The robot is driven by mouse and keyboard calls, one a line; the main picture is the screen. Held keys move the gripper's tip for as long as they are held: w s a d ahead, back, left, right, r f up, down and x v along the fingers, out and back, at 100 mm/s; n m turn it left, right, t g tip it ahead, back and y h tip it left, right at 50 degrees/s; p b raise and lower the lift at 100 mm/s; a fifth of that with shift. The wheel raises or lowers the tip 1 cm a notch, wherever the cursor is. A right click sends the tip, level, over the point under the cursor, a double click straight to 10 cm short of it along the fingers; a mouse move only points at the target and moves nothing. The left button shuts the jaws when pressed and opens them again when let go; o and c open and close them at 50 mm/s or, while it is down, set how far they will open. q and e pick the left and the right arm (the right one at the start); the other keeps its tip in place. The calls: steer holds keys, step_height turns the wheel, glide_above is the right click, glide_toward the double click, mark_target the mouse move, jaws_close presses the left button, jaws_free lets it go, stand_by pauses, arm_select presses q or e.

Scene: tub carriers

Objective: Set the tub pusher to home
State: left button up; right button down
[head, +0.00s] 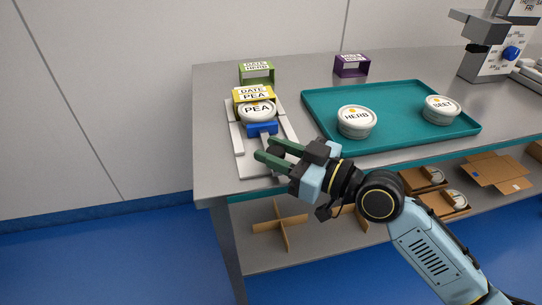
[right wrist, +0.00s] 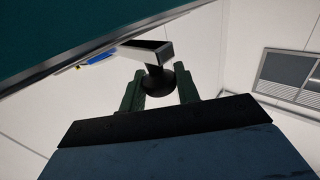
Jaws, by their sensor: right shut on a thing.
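The tub pusher (head: 262,128) is a blue block on a pale slide fixture (head: 247,162) at the left of the table. Its block is against or just in front of the white PEA tub (head: 257,113), which sits at the mouth of the yellow carrier (head: 253,94) labelled DATE PEA. My right gripper (head: 269,150) is at the front of the fixture, its green fingers closed around the pusher's handle. In the right wrist view, a dark round knob (right wrist: 157,84) on a metal bar sits between the fingers (right wrist: 160,92). My left gripper is not in view.
A green carrier (head: 257,74) and a purple carrier (head: 351,65) stand at the back. A teal tray (head: 400,137) right of the fixture holds a HERB tub (head: 356,123) and a BEET tub (head: 441,109). A grey machine (head: 490,60) stands back right. A shelf below holds cardboard pieces.

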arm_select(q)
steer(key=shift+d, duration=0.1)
arm_select(e)
steer(key=c, duration=1.1)
jaws_free()
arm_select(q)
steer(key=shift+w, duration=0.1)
arm_select(e)
steer(key=shift+d, duration=0.1)
steer(key=shift+s+d, duration=0.25)
steer(key=shift+d, duration=0.05)
steer(key=v, duration=0.5)
steer(key=shift+s+d+f, duration=0.1)
steer(key=shift+s, duration=0.05)
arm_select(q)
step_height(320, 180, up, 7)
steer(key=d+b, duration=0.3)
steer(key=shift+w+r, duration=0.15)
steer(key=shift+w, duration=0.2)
arm_select(e)
steer(key=shift+v, duration=3.55)
steer(key=shift+o, duration=0.2)
